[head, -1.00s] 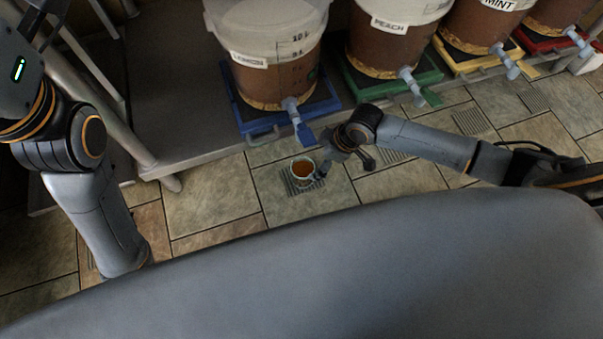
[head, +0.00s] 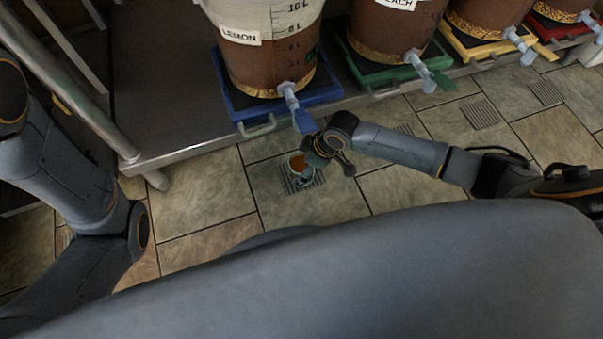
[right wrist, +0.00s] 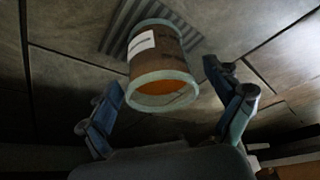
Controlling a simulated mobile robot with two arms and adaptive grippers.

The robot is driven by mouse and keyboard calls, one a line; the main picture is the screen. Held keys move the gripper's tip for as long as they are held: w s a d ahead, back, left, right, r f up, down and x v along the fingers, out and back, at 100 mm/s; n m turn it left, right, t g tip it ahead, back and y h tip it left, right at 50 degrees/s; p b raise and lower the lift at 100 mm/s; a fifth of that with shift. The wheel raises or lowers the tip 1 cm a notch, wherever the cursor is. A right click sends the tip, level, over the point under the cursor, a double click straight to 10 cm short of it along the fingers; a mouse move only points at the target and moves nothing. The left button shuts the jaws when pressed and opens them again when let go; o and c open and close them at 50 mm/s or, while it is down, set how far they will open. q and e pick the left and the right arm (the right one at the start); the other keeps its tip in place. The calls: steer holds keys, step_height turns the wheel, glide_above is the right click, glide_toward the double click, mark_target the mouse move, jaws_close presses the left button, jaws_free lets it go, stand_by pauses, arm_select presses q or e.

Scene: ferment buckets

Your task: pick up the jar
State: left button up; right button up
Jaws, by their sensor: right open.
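The jar (head: 297,161) is a small clear vessel with amber-brown contents. In the head view it is near the middle, over a floor drain below the lemon bucket's tap, and my right gripper partly hides it. In the right wrist view the jar (right wrist: 160,72) shows a white label and a pale rim. My right gripper (head: 322,158) is at the jar's right side in the head view. In the right wrist view its two fingers (right wrist: 168,112) are spread on either side of the jar, apart from it. My left arm shows at the left, but its gripper is out of view.
Buckets on green (head: 375,80), yellow and red trays stand to the right. Tiled floor (head: 205,200) is clear around the drain.

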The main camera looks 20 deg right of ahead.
steer(key=shift+w+a+f, duration=0.1)
steer(key=shift+a+f, duration=0.05)
steer(key=shift+f, duration=0.4)
steer(key=shift+r, duration=0.1)
steer(key=shift+c, duration=0.4)
steer(key=c, duration=1.5)
steer(key=shift+c, duration=0.7)
steer(key=shift+r, duration=0.15)
